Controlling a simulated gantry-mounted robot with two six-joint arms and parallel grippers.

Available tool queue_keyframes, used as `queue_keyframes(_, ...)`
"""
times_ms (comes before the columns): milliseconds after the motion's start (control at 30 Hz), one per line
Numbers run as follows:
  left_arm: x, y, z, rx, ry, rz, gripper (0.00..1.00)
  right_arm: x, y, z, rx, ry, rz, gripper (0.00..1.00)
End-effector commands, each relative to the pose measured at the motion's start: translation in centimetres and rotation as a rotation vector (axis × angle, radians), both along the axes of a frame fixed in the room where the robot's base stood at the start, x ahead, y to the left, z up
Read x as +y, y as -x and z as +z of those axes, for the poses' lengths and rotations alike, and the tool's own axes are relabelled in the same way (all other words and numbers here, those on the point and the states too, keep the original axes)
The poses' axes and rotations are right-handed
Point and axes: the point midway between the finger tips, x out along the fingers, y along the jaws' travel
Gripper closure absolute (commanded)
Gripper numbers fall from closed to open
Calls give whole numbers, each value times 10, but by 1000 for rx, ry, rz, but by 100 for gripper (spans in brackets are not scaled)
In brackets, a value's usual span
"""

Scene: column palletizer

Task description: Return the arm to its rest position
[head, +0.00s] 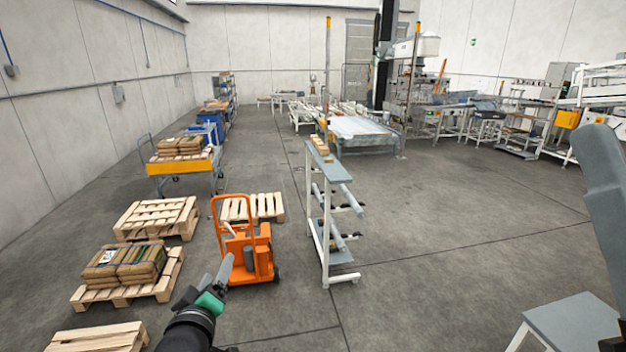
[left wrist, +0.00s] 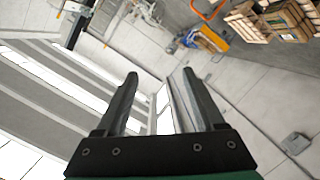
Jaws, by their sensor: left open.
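My left gripper (head: 222,282) shows in the head view at the lower middle-left, in front of the orange pallet truck, with its arm coming in from the bottom edge. In the left wrist view its two dark fingers (left wrist: 160,95) stand apart with nothing between them. That camera looks toward the walls and ceiling, so the gripper is raised and tilted. A grey link of my own shows at the right edge of the head view; the right gripper does not show.
An orange pallet truck (head: 262,255) and a shelf rack (head: 324,240) stand near my left gripper. Pallets, one with stacked brown sacks (head: 125,263), lie at left. A grey table (head: 575,322) is at lower right. The floor right of the rack is clear.

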Motion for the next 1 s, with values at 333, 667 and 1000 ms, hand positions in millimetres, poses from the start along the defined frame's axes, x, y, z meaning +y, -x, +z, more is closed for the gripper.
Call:
queue_keyframes(333, -6, 147, 267, -696, -313, -39, 29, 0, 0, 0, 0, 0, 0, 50)
queue_keyframes(667, -17, 248, 327, -945, -725, 80, 29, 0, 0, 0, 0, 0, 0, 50)
queue_keyframes(1000, -17, 247, 327, -940, -738, 85, 29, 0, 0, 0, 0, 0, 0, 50)
